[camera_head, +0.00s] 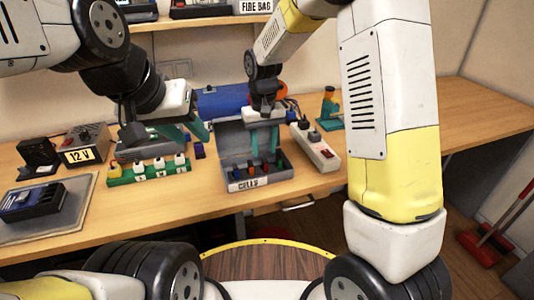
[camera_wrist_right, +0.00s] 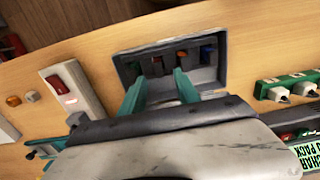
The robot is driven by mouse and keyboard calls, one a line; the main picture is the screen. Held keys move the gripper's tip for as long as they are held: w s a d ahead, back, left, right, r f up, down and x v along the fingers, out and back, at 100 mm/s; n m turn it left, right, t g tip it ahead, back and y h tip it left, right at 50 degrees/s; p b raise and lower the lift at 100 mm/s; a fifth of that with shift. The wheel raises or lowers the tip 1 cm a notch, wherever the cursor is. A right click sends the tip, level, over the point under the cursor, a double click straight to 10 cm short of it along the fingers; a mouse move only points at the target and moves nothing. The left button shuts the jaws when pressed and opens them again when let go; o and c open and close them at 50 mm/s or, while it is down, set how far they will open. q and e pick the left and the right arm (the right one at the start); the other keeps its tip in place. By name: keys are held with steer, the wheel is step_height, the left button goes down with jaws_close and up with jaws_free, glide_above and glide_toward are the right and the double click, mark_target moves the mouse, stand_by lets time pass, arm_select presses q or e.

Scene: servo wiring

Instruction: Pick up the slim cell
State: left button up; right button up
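The grey box labelled CELLS (camera_head: 247,184) stands open on the bench and holds several small cells with coloured tops, among them a blue one (camera_head: 236,173) and an orange one (camera_head: 251,171). I cannot tell which is the slim cell. My right gripper (camera_head: 264,148) points down over the box, fingers apart and empty. In the right wrist view the gripper (camera_wrist_right: 159,78) is open at the box's edge (camera_wrist_right: 222,70), with the cells, including an orange-topped one (camera_wrist_right: 182,55), just beyond the fingertips. My left gripper (camera_head: 188,134) is open and empty, left of the box.
A green strip (camera_head: 150,174) with white plugs lies left of the box. A white power strip (camera_head: 318,150) with a red switch lies to its right. A 12 V unit (camera_head: 84,147) and a grey mat (camera_head: 75,205) are further left.

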mark_target(265, 160)
steer(key=f, duration=0.5)
steer(key=shift+s+d, duration=0.15)
steer(key=shift+s, duration=0.1)
jaws_close()
